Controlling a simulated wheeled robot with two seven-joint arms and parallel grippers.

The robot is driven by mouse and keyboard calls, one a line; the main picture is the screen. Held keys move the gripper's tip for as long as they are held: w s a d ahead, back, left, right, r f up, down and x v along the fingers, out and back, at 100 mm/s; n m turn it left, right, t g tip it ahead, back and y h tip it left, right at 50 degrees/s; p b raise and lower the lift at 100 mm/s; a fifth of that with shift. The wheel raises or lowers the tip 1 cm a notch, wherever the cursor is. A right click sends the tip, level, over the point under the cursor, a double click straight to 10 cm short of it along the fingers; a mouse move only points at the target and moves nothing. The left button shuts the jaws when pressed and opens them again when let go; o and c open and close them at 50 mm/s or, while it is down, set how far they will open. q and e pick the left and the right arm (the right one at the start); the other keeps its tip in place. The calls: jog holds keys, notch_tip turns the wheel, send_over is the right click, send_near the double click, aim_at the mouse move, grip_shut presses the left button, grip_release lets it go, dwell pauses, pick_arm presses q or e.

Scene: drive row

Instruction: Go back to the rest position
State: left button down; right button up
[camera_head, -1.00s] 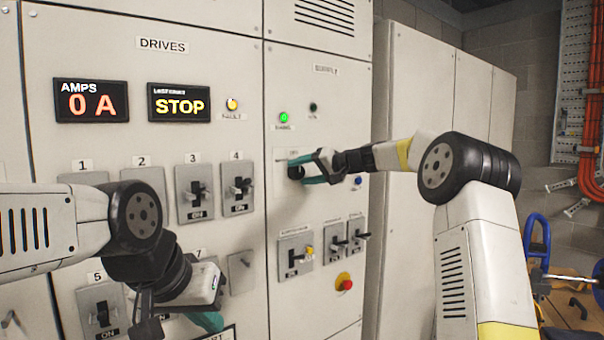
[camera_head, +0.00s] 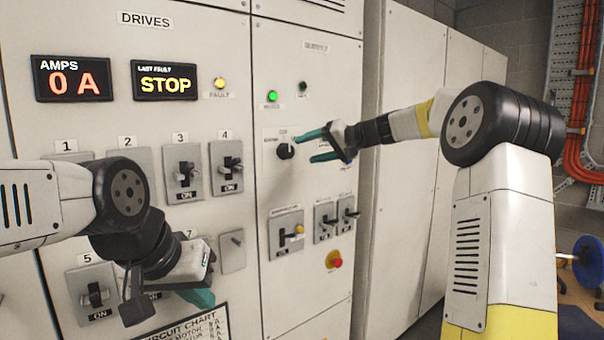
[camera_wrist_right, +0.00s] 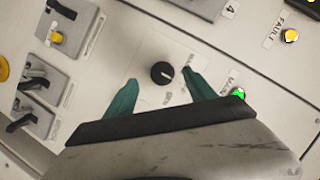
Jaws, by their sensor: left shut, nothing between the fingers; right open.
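My right gripper (camera_head: 318,146) is open, with its green fingers just right of a black rotary knob (camera_head: 285,151) on the panel. In the right wrist view the knob (camera_wrist_right: 162,72) stands ahead, between and beyond the two fingertips (camera_wrist_right: 160,78), and nothing is held. My left gripper (camera_head: 200,297) is shut and empty in front of the lower row of switches, with only a green fingertip showing past its body. It hides part of the lower switches.
The drive cabinet (camera_head: 230,60) fills the left and middle, with numbered switches, an amps display (camera_head: 73,78) reading 0 A and a fault display (camera_head: 164,81) reading STOP. A red stop button (camera_head: 334,260) sits low. A blue-wheeled item (camera_head: 590,262) stands at the far right.

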jog(key=s+d+f+h, duration=0.2)
jog(key=s+f, duration=0.4)
jog(key=s, duration=0.8)
jog(key=s+d+f+g+h, duration=0.1)
jog(key=s+d+f+h, duration=0.2)
jog(key=s, duration=1.1)
jog(key=s+d+f+g+h, duration=0.1)
jog(key=s+d+f+h, duration=0.2)
jog(key=s+f, duration=0.5)
jog(key=s+h, duration=0.1)
jog(key=s, duration=0.5)
jog(key=shift+d+f+h, duration=0.2)
jog(key=shift+f+h, duration=0.1)
